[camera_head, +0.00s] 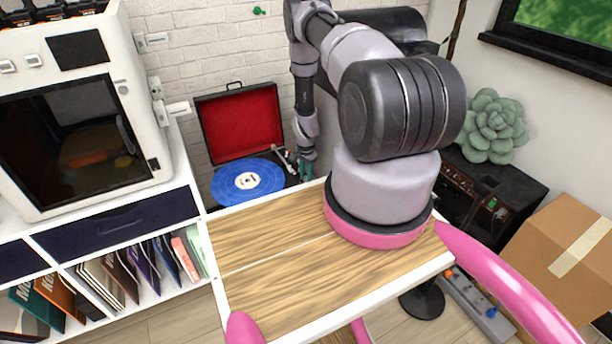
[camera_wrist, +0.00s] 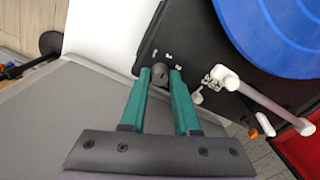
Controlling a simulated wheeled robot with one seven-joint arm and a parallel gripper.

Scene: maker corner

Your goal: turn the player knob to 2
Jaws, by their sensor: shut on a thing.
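The record player (camera_head: 240,130) has an open red-lined lid and a blue record (camera_head: 248,181) on its deck; the record also shows in the wrist view (camera_wrist: 282,35). The small dark round player knob (camera_wrist: 159,72) is at a corner of the black deck. Small white marks are printed beside it, too small to read. My gripper (camera_wrist: 159,74) has its two teal fingers on either side of the knob, shut on it. In the head view, my gripper (camera_head: 304,168) is at the right end of the deck, and the knob cannot be made out. The knob's pointer is not clear.
The white tonearm (camera_wrist: 255,100) lies close to the right of my fingers. A white cabinet with a 3D printer (camera_head: 80,125) stands left of the player. A wood-topped table (camera_head: 290,270) is in front. A succulent (camera_head: 492,125) and a cardboard box (camera_head: 570,250) are at the right.

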